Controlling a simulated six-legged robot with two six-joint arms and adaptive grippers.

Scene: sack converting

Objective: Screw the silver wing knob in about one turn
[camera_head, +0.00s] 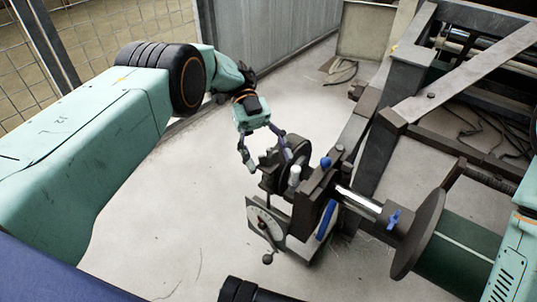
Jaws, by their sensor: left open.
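My left gripper (269,161) reaches down from the upper left to the machine's near end. Its two fingers are spread apart, one on the left of a dark round wheel (270,178) and one at its upper right. I see nothing held between them; contact with the wheel is unclear. A pale silvery knob (294,177) stands upright just right of the wheel, below the right finger. It is too small to tell whether it is the silver wing knob, and no silver wings show clearly. My right gripper is out of view.
A dial plate (261,221) with a ball-ended lever hangs below the wheel. A blue knob (326,163), a blue handle (326,220) and a blue wing knob (393,218) sit nearby. A large disc (418,235) stands at right. Pale floor (170,230) is clear at left.

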